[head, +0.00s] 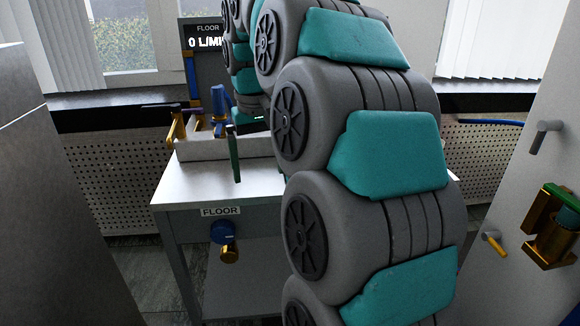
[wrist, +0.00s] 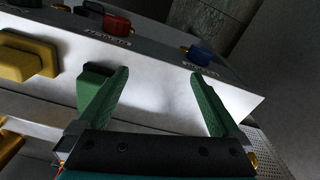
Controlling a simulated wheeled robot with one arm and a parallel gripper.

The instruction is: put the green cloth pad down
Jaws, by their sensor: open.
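My gripper (wrist: 160,76) is open in the wrist view, with two green fingers wide apart and bare light table top between them. A green block with a dark top, which looks like the green cloth pad (wrist: 87,92), is just left of the left finger. It is outside the jaws and partly covered by that finger. Whether they touch I cannot tell. In the head view, one green finger of my gripper (head: 236,157) hangs over the table's left part. My arm hides the other finger, and I cannot make out the pad clearly there.
The metal table (head: 200,188) has a FLOOR label and a blue and brass knob (head: 223,238) on its front. Brass and blue fittings (head: 178,128) stand at its back left. A yellow block (wrist: 28,58) shows in the wrist view. A light cabinet (head: 530,190) stands at the right.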

